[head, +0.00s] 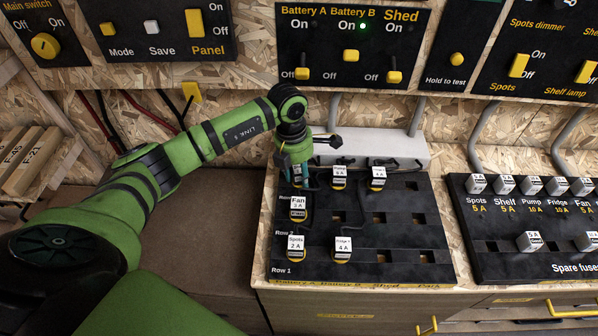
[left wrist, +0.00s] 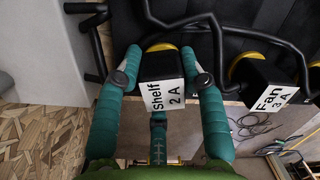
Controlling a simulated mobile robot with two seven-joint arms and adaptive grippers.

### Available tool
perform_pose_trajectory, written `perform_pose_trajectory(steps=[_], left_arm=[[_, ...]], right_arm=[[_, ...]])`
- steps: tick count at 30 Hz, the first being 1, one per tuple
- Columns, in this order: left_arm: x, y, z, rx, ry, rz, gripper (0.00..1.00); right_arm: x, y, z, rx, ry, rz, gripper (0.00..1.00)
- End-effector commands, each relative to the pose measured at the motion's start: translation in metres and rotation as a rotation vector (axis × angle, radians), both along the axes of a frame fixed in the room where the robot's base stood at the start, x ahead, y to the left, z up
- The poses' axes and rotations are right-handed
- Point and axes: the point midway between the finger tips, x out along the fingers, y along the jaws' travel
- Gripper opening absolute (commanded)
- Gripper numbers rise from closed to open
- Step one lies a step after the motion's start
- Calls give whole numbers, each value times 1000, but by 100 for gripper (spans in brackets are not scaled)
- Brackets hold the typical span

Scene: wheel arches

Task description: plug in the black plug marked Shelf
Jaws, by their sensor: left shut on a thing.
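The black plug marked Shelf (left wrist: 160,68) has a white label reading Shelf 2 A and a yellow ring behind it. In the left wrist view it sits between the two green fingers of my left gripper (left wrist: 161,82), which is shut on it. In the head view my left gripper (head: 295,170) points down at the upper left of the black socket board (head: 420,255), above the Fan plug (head: 298,203). There the gripper mostly hides the Shelf plug. I cannot tell whether the plug is seated in a socket. My right gripper is not in view.
Spots (head: 296,243) and another plug (head: 342,246) sit in Row 1. Two more plugs (head: 339,175) (head: 377,175) stand along the top. Several sockets at the right are empty. A fuse board (head: 500,240) is at the right; switch panels (head: 355,75) hang above.

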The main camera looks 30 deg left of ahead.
Motion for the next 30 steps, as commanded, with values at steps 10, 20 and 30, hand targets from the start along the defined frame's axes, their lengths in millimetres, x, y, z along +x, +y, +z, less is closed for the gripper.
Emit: perform_pose_trajectory(steps=[10,20,30], left_arm=[[0,0,1,-1,-1,0,68],[0,0,0,-1,-1,0,91],[0,0,3,-1,-1,0,91]], right_arm=[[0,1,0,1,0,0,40],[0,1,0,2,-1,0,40],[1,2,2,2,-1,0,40]])
